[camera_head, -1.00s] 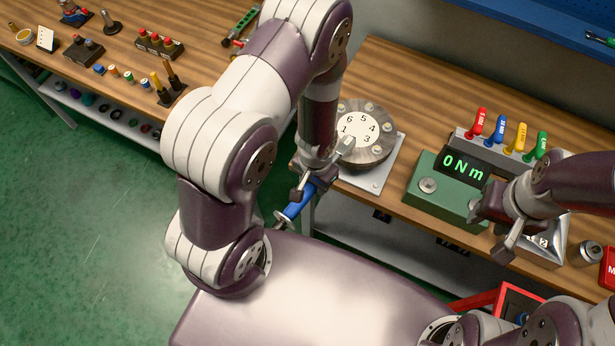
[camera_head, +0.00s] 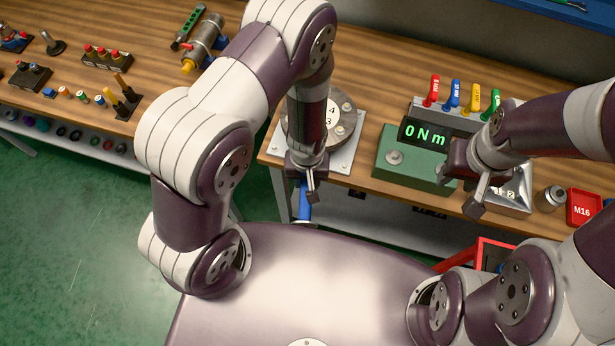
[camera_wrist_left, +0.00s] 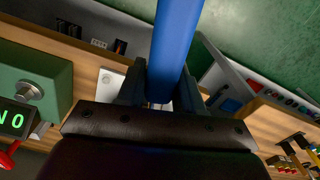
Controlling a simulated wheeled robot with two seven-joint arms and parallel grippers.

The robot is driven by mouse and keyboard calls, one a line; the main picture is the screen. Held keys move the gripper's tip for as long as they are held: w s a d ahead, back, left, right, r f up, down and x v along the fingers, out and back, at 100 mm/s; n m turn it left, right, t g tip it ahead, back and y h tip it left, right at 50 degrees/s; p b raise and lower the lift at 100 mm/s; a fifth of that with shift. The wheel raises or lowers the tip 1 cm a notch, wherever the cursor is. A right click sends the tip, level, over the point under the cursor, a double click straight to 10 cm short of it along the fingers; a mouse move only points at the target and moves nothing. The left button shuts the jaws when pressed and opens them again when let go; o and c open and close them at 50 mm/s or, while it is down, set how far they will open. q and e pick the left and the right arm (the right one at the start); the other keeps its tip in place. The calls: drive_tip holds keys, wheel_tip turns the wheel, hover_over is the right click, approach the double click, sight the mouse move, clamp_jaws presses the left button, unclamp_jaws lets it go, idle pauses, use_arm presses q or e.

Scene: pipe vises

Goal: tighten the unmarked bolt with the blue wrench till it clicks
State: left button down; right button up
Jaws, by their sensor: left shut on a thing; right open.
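My left gripper (camera_head: 306,184) is shut on the blue wrench (camera_head: 304,204). Its blue handle sticks out below the gripper, toward my body. In the left wrist view, the handle (camera_wrist_left: 175,45) runs up between the two fingers (camera_wrist_left: 160,88). The round flange (camera_head: 346,104) with a numbered white face stands just behind my left forearm; only the numbers 4 and 3 show. The forearm hides the wrench's head and the near bolts, so I cannot tell its seating or see the unmarked bolt. My right gripper (camera_head: 472,188) is open and empty, near the green tester (camera_head: 390,170).
The tester's display (camera_head: 424,134) reads 0 Nm. A rack with red, blue, yellow and green handles (camera_head: 455,96) stands behind it. A metal tray (camera_head: 512,198), a can (camera_head: 549,197) and a red M16 box (camera_head: 583,208) lie to the right. Another bench stands at the left.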

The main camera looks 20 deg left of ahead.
use_arm(q)
drive_tip(key=shift+s+a+m, duration=0.15)
drive_tip(key=shift+a+m, duration=0.55)
drive_tip(key=shift+a, duration=0.2)
drive_tip(key=shift+a+b, duration=0.25)
drive_tip(key=shift+b, duration=0.05)
drive_tip(key=shift+a+m, duration=0.35)
drive_tip(key=shift+m, duration=0.15)
drive_tip(key=shift+a, duration=0.2)
drive_tip(key=shift+a+m, duration=0.25)
drive_tip(key=shift+m, duration=0.05)
drive_tip(key=shift+a, duration=0.1)
